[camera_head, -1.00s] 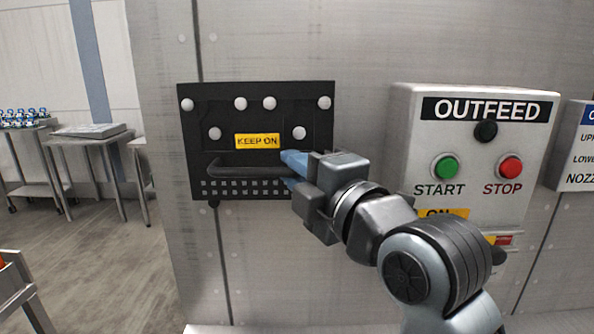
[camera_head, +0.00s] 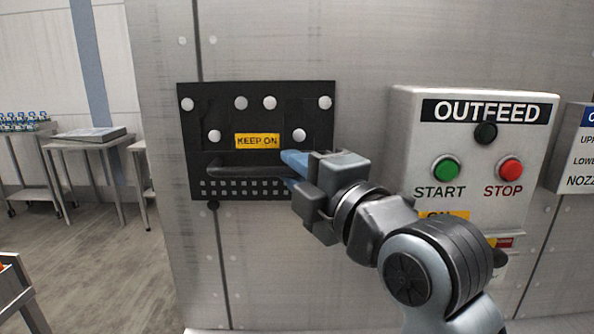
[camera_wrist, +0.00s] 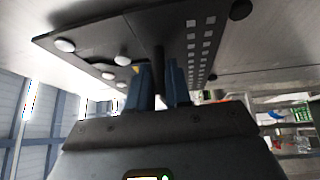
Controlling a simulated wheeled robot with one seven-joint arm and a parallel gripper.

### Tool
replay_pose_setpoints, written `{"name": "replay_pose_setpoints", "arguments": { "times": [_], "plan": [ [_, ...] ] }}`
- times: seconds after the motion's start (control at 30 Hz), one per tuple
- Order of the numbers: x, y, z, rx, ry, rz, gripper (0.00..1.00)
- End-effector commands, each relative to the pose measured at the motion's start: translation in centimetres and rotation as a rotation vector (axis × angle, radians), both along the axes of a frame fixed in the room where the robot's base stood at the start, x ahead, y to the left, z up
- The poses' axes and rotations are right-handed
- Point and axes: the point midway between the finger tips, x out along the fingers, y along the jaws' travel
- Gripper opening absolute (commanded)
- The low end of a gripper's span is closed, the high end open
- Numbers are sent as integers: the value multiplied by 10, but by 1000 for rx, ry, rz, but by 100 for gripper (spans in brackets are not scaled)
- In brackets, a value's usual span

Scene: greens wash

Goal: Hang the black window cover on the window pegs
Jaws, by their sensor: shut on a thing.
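The black window cover (camera_head: 220,118) is upright against the grey metal wall in the head view, with a yellow "KEEP ON" label, a horizontal bar handle and rows of small light squares. Several round white peg heads (camera_head: 241,103) show on its face, along the top and beside the label. My gripper (camera_head: 290,165) is shut on the right part of the handle. In the wrist view the blue fingers (camera_wrist: 158,88) close around the handle and the cover (camera_wrist: 135,45) tilts across the picture. Whether the cover is seated on the pegs I cannot tell. The window behind it is hidden.
An OUTFEED control box (camera_head: 405,150) with green and red buttons stands on the wall close right of my arm. Another labelled box (camera_head: 577,150) is at the far right edge. Tables (camera_head: 95,145) stand at the left, with open floor before them.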

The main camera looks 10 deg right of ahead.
Motion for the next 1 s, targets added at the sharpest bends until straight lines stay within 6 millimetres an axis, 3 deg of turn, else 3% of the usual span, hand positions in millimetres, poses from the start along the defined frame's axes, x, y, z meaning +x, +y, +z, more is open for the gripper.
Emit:
{"name": "replay_pose_setpoints", "arguments": {
  "times": [1.0],
  "plan": [
    [-17,4,0,0,0,0,0]
  ]
}}
